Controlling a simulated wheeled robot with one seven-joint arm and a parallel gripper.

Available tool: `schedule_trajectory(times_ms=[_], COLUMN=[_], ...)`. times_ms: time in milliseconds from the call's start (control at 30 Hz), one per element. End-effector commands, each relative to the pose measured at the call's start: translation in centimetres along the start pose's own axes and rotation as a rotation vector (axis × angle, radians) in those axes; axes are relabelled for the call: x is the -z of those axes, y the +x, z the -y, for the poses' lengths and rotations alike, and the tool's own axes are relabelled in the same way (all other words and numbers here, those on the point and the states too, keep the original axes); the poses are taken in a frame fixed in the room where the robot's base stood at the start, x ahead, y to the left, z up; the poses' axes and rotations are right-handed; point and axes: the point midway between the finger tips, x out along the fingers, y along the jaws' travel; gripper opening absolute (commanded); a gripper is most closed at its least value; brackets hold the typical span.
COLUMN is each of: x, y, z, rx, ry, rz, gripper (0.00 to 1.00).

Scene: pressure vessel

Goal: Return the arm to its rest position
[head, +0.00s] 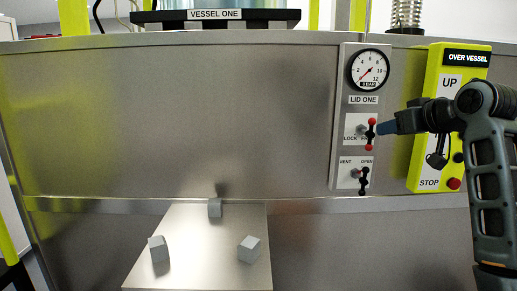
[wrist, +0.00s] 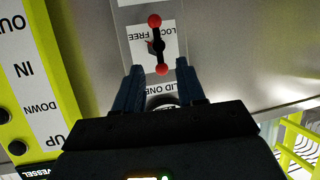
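My gripper (head: 383,128) is at the right, just right of the red-balled lock lever (head: 371,134) on the LID ONE panel. In the wrist view my gripper (wrist: 159,66) is open, with its two dark blue fingers well apart. The lock lever (wrist: 157,45) shows ahead of the fingers, its near red ball between the fingertips in the picture, with a gap on both sides. The lever stands nearly upright in the head view. My arm comes in from the right edge, in front of part of the yellow control box.
The yellow OVER VESSEL box (head: 425,110) with a red stop button (head: 454,183) is close to my wrist. A gauge (head: 369,70) sits above the lever, a black vent lever (head: 363,181) below. A plate (head: 200,245) with 3 grey blocks is lower left.

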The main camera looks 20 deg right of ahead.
Motion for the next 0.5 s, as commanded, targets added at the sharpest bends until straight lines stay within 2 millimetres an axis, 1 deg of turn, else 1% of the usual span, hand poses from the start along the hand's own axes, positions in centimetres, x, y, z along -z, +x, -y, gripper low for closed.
schedule_trajectory(times_ms=[67,167,267,367,400,467,500], x=[-0.2,-1.7,-4.6,-8.6,-10.3,-12.7,-14.3], y=[0.1,0.7,1.7,2.6,2.9,3.1,3.1], z=[0.1,0.8,2.3,4.4,5.2,6.5,7.4], rx=[0.001,0.007,0.013,0.021,0.022,0.024,0.023], ry=[0.002,0.014,0.04,0.074,0.086,0.104,0.115], rz=[0.0,-0.002,-0.01,-0.021,-0.026,-0.033,-0.038], gripper=[0.39,0.39,0.39,0.39,0.39,0.39,0.39])
